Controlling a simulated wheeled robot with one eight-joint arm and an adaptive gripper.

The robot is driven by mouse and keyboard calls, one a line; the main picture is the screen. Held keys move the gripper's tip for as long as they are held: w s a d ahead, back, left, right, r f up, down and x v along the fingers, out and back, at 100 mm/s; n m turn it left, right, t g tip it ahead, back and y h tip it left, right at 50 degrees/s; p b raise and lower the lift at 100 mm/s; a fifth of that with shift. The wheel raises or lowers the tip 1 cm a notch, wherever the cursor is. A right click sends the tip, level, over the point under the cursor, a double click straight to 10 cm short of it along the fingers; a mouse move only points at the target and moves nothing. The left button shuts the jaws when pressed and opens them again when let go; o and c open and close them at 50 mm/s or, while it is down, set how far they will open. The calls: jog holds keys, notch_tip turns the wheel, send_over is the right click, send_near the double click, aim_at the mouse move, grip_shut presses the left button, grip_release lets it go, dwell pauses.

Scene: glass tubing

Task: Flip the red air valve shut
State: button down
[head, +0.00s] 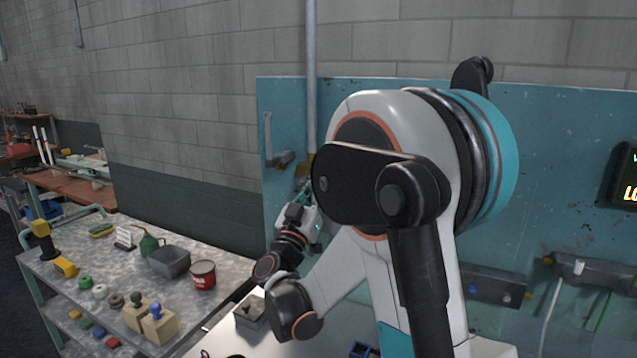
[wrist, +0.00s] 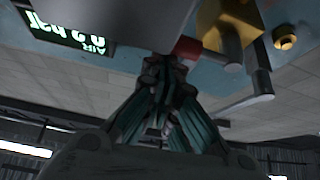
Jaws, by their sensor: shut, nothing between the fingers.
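In the wrist view a small red part (wrist: 187,48), which looks like the end of the air valve's handle, shows just beyond my fingertips. Brass-yellow fittings (wrist: 225,22) and a grey pipe piece are to its right. My gripper (wrist: 164,66) is shut and empty, its tips close to the red part's left side; I cannot tell whether they touch. In the head view my gripper (head: 308,220) is low at the teal panel's left side, partly hidden by my arm. The red valve cannot be made out there.
A lit AIR readout (wrist: 72,30) appears upside down in the wrist view. The teal panel (head: 560,140) stands behind my arm. A grey bench (head: 105,265) at left holds a red can (head: 203,275), a grey bin (head: 170,261) and several small parts.

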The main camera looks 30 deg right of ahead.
jog(key=v, duration=1.1)
jog(key=shift+s+a, duration=0.2)
jog(key=shift+a, duration=0.05)
jog(key=shift+f, duration=0.1)
jog(key=s+d+f+n+g+y, duration=0.4)
jog(key=s+f+g+y, duration=0.2)
jog(key=s+f+y, duration=0.3)
jog(key=s+a+f+n+y, duration=0.1)
jog(key=s+a+n+y, duration=0.1)
jog(key=s+a+y, duration=0.3)
jog(key=s+a+f+n+g+y, duration=0.1)
jog(key=s+a+f+n+y, duration=0.1)
jog(key=s+a+y, duration=0.3)
jog(key=s+a+n, duration=0.1)
jog(key=s+a, duration=0.2)
jog(key=a, duration=0.2)
jog(key=shift+n+y, duration=0.3)
